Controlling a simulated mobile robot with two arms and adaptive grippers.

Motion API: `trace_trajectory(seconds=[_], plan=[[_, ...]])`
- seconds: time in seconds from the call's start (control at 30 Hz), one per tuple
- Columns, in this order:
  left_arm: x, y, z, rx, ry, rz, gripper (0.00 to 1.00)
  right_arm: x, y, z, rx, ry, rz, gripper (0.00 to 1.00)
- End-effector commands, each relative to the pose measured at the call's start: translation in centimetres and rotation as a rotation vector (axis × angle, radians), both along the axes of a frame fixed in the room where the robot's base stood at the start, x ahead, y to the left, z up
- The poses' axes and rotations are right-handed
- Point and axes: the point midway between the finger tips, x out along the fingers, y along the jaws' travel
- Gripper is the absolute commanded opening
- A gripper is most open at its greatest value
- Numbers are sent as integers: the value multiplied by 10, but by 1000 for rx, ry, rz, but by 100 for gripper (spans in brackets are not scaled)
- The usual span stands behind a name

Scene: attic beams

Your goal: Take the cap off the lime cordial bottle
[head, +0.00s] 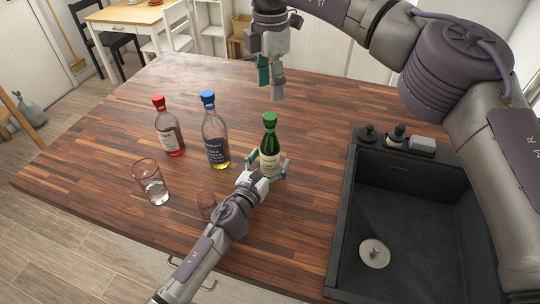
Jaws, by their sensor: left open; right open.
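The green bottle (269,150) with a green cap (269,118) and a pale label stands upright on the wooden counter; I take it for the lime cordial. The cap sits on its neck. My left gripper (274,167) is open, with its fingers at the lower part of this bottle, around or beside it; I cannot tell whether they touch it. My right gripper (270,78) is open and empty, above the counter and behind the green bottle in the picture, apart from the cap.
A blue-capped bottle (215,139) and a red-capped bottle (169,130) stand left of the green one. A clear glass (152,184) and a small reddish glass (206,203) stand nearer the front. A black sink (352,215) is at right. The counter's back left is clear.

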Motion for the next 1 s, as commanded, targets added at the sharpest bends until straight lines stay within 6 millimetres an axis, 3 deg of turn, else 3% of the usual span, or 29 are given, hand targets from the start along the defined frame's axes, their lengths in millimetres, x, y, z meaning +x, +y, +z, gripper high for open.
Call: trace_trajectory(seconds=[0.07, 0.57, 0.77, 1.0], plan=[[0, 0, 0, 0, 0, 0, 83, 0, 0, 0, 0, 0, 0, 53], [0, 0, 0, 0, 0, 0, 0, 0, 0, 0, 0, 0, 0, 53], [-1, 0, 0, 0, 0, 0, 0, 0, 0, 0, 0, 0, 61, 53], [0, 0, 0, 0, 0, 0, 0, 0, 0, 0, -1, 0, 340, 53]])
